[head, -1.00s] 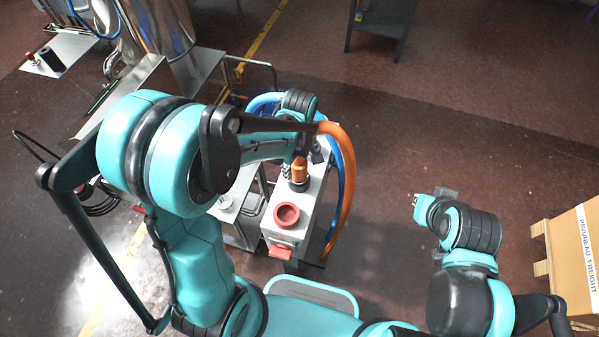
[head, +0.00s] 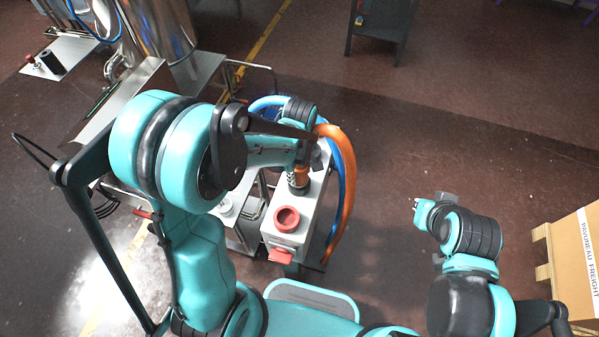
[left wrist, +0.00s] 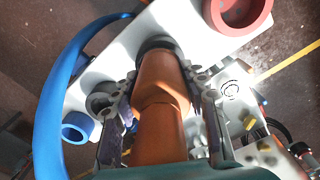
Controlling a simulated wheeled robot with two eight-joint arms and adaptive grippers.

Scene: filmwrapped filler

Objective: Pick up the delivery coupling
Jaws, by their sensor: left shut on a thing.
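The delivery coupling appears as an orange-copper fitting with a black collar (head: 299,177) on the top of a white box. In the left wrist view the orange coupling (left wrist: 160,90) lies between the two fingers of my left gripper (left wrist: 165,105), which is shut on it. Its black collar end is at the white box top, and I cannot tell whether it still sits in a socket. In the head view my left gripper (head: 301,160) is mostly hidden by its own arm. My right gripper (head: 432,208) is held over clear floor at the right, and its finger state is unclear.
The white box (head: 313,205) carries a red round socket (head: 287,219). Orange (head: 347,185) and blue hoses arch down its right side. A blue ring (left wrist: 76,126) shows in the left wrist view. A carton (head: 574,262) stands at the right. The floor between is clear.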

